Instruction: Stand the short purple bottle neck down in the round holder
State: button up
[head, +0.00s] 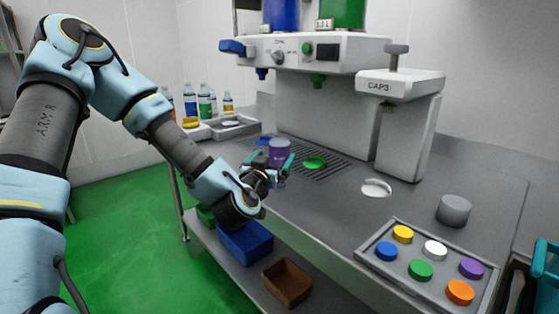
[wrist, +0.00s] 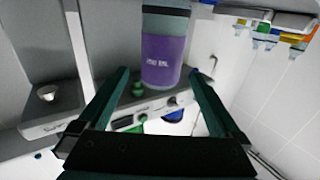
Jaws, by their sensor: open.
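The short purple bottle (head: 279,150) stands on the counter in front of the drink machine. In the wrist view the purple bottle (wrist: 164,55) shows a purple label and a grey-green band, with gaps to both fingers. My gripper (head: 269,162) is open, its fingertips on either side of the bottle. In the wrist view the gripper (wrist: 158,73) looks open too. Which end of the bottle is the neck I cannot tell. A grey round cylinder (head: 454,209) stands at the counter's right; whether it is the round holder I cannot tell.
The drink machine (head: 330,52) stands behind the bottle, with the CAP3 press (head: 408,120) to its right. A tray of coloured caps (head: 398,268) is at the front right. Several bottles stand at the back left. Bins lie on the shelf below.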

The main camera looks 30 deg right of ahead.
aim_at(277, 154)
jog(key=x, duration=0.3)
jog(key=shift+w+d+p, duration=0.1)
jog(key=shift+w+p, duration=0.05)
jog(key=shift+p, duration=0.15)
jog(key=p+x, duration=0.2)
jog(key=x, duration=0.2)
jog(key=shift+w+d+r, duration=0.15)
jog(key=shift+w+r, duration=0.05)
jog(key=shift+w+d+f, duration=0.1)
jog(key=shift+w+d, duration=0.2)
jog(key=c, duration=1.4)
